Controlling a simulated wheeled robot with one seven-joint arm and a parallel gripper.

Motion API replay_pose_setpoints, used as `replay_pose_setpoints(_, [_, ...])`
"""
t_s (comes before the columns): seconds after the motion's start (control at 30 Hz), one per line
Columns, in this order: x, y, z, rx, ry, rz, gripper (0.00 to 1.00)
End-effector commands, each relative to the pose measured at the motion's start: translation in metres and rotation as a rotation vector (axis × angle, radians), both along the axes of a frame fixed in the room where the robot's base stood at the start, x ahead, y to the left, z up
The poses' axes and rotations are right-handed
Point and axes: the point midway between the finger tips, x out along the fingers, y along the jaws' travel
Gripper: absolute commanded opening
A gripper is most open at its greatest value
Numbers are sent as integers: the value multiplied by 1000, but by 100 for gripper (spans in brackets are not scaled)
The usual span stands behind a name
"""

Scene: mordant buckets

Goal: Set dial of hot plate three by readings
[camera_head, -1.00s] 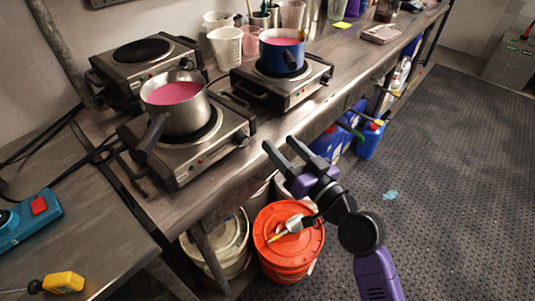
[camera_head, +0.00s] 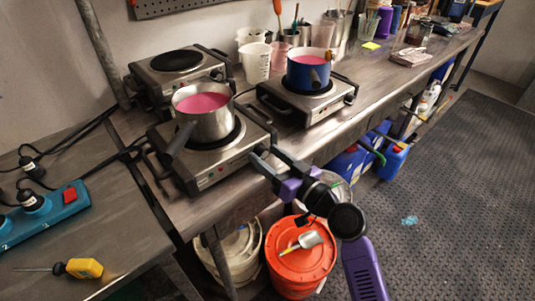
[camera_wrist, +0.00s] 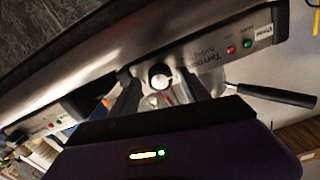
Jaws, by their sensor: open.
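Three hot plates stand on the bench; I cannot tell which is number three. The front one (camera_head: 228,166) carries a steel pot (camera_head: 196,127) of pink liquid. The right one (camera_head: 309,109) carries a blue pot (camera_head: 306,75), also with pink liquid. The back-left one (camera_head: 178,58) is bare. My gripper (camera_head: 265,154) is open at the right end of the front hot plate's panel. In the wrist view a pale round dial (camera_wrist: 159,77) with a red mark below it shows between the fingertips of my gripper (camera_wrist: 155,73), not gripped. Its reading is too small to make out.
The steel pot's handle (camera_head: 176,141) juts over the front hot plate's edge. An orange lidded bucket (camera_head: 299,266) stands below the bench. A yellow probe-like tool (camera_head: 83,268) and a blue power strip (camera_head: 45,219) lie on the left table. The floor at right is clear.

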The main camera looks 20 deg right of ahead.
Motion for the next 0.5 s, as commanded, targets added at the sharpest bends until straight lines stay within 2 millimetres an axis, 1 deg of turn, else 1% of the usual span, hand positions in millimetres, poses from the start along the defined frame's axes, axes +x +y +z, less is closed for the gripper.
replay_pose_setpoints(0.1, [3, 2, 0, -1, 0, 1, 55])
replay_pose_setpoints(0.3, [3, 2, 0, 0, 0, 1, 55])
replay_pose_setpoints(0.37, [3, 2, 0, 0, 0, 0, 45])
replay_pose_setpoints(0.5, [3, 2, 0, 0, 0, 0, 17])
